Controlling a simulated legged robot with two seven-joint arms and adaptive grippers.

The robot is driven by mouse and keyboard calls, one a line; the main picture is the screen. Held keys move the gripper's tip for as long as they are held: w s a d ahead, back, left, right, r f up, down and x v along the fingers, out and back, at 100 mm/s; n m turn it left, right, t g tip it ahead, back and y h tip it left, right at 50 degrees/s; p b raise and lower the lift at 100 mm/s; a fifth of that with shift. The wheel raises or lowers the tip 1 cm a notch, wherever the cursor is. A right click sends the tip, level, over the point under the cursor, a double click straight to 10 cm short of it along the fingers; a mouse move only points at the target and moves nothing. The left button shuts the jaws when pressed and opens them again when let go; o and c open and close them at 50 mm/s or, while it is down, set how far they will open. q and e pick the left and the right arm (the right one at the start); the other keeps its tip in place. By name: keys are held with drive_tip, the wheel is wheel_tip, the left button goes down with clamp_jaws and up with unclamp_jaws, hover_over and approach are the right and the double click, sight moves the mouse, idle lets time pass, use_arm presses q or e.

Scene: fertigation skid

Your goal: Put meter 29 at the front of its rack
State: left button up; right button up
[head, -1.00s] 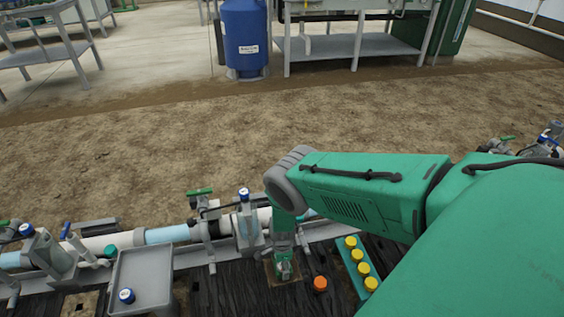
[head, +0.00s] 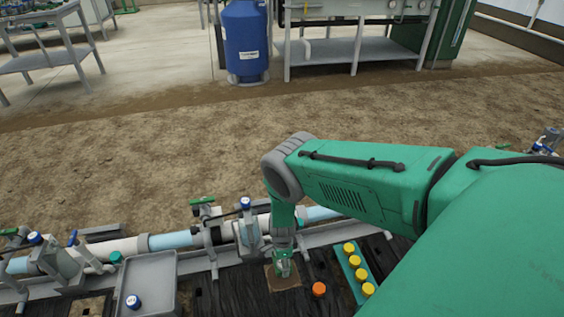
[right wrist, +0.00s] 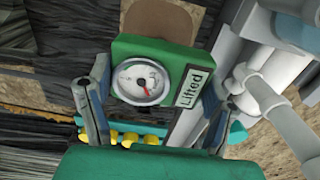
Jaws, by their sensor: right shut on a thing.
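In the right wrist view my right gripper (right wrist: 158,76) has its two fingers at either side of a green block-shaped meter (right wrist: 172,55), holding it. No number 29 is legible. In the head view my right gripper (head: 284,264) points down over a square tan board (head: 270,277), and the small green meter is mostly hidden. I cannot tell whether the meter touches the board. My left gripper is not in view.
A teal rack (head: 349,262) with several yellow caps (head: 354,261) stands right of the gripper. An orange cap (head: 319,289) is close by. A grey tray (head: 160,265) holds a blue-capped item (head: 133,301). A pipe line (head: 170,240) with valves runs behind.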

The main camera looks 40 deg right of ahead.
drive_tip(key=shift+r+p, duration=1.5)
drive_tip(key=shift+r, duration=0.85)
